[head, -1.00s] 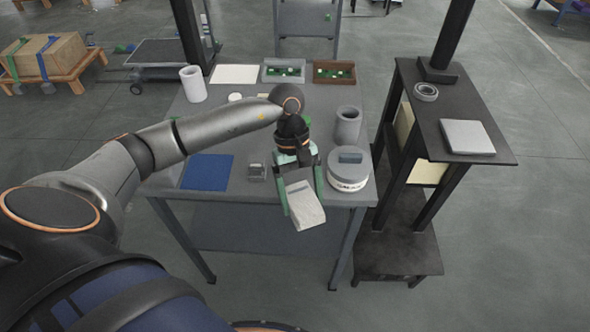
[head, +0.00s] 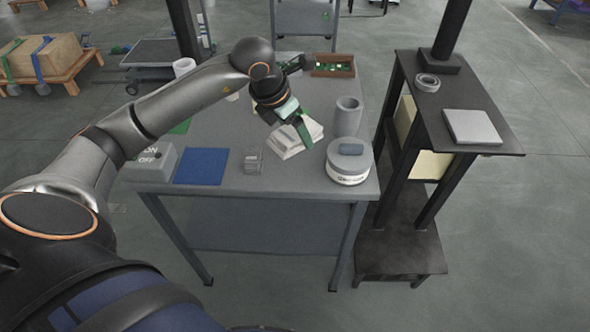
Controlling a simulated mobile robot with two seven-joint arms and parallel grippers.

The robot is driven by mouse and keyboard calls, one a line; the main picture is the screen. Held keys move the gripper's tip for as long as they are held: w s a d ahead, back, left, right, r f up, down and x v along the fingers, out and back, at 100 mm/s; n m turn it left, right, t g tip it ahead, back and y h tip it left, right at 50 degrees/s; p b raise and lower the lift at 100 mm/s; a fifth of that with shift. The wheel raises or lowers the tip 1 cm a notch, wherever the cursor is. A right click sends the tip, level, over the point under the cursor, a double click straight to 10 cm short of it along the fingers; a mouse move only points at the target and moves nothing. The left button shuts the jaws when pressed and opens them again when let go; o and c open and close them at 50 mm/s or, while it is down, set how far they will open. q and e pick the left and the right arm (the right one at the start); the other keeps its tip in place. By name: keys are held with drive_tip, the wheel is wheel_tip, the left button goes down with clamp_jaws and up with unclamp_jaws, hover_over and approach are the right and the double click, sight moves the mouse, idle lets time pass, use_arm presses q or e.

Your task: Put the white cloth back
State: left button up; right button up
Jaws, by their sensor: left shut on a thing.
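The white cloth (head: 312,127) is a folded pale block above the grey table, right of its middle. My left gripper (head: 297,130), with green fingers, reaches over it from the back left and is shut on it. White layers (head: 283,148) show below and left of the near finger; I cannot tell whether they are the same cloth or a pile under it. The gripper hides part of the cloth, and whether it touches the table is unclear. My right gripper is not in view.
A round white tin (head: 349,176) and a grey cup (head: 347,115) stand close on the right. A small clear holder (head: 253,162), a blue mat (head: 201,167) and an ON/OFF box (head: 153,162) lie to the left. The table (head: 275,184) is bare along its front.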

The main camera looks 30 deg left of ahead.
sight(299, 166)
use_arm(q)
drive_tip(key=shift+w+a+f+n, duration=0.1)
drive_tip(key=shift+f+n, duration=0.05)
drive_tip(key=shift+n, duration=0.15)
wheel_tip(299, 166, down, 10)
drive_tip(key=shift+r, duration=0.25)
drive_tip(key=o, duration=1.1)
drive_tip(key=shift+f, duration=0.1)
